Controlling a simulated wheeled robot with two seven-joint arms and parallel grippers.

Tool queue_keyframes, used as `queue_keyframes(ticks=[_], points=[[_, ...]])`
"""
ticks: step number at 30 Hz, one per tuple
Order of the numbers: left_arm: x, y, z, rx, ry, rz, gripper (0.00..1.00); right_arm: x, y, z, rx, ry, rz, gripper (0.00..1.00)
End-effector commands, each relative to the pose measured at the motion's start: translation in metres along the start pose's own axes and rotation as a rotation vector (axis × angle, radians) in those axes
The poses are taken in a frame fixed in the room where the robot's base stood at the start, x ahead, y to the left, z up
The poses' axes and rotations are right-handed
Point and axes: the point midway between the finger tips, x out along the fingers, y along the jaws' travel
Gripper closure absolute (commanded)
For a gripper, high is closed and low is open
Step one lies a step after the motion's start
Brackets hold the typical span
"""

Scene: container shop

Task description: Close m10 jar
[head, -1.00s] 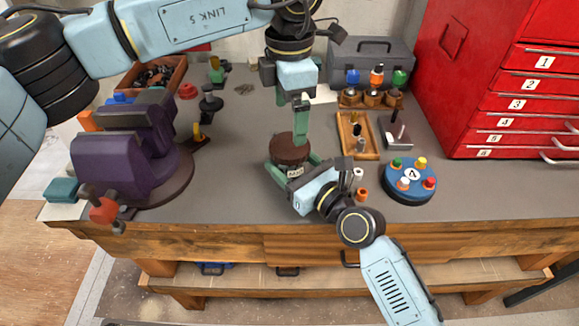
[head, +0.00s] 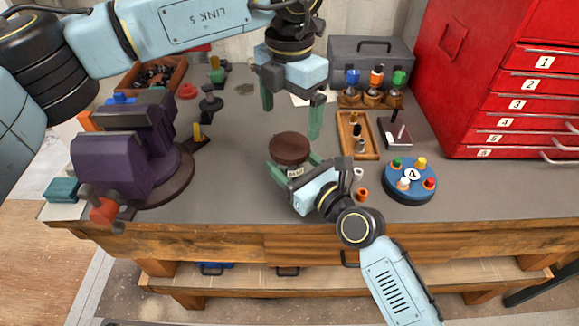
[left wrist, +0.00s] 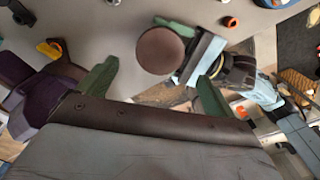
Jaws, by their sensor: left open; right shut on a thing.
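The m10 jar (head: 295,172) stands on the bench with a pale label on its front. Its brown lid (head: 289,148) sits on top; I cannot tell whether it is screwed tight. In the left wrist view the lid (left wrist: 160,50) shows as a brown disc from above and hides the jar body. My right gripper (head: 291,173) is shut on the jar, its green fingers on either side of the body. My left gripper (head: 291,118) is open and empty above and behind the lid, its green fingers wide apart and clear of it.
A purple vise (head: 115,150) stands at the left. A wooden tray (head: 347,135), a blue round holder with coloured pegs (head: 409,193) and a small orange part (head: 362,194) lie right of the jar. A grey toolbox (head: 371,62) and red drawer cabinet (head: 470,90) stand behind.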

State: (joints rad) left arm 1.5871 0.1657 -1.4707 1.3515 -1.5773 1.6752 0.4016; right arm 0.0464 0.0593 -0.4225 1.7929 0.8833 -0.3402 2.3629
Motion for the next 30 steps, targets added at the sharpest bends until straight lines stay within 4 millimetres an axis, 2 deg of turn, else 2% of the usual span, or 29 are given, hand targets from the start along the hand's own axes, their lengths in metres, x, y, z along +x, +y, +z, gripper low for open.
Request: queue_keyframes(ticks=[6,12,24,26,30], points=[[0.036,0.0,-0.001,0.0,0.002,-0.002,0.08,0.0,0.0,0.0,0.0,0.0,0.0,1.0],[0.059,0.0,-0.001,0.0,0.001,0.0,0.08,0.0,0.0,0.0,0.0,0.0,0.0,1.0],[0.067,0.0,0.0,0.001,-0.002,0.001,0.08,0.0,0.0,0.0,0.0,0.0,0.0,1.0],[0.067,0.0,0.0,0.001,-0.002,0.001,0.14,0.0,0.0,0.0,0.0,0.0,0.0,1.0],[0.067,0.0,0.0,0.001,-0.001,0.001,0.32,0.0,0.0,0.0,0.0,0.0,0.0,1.0]])
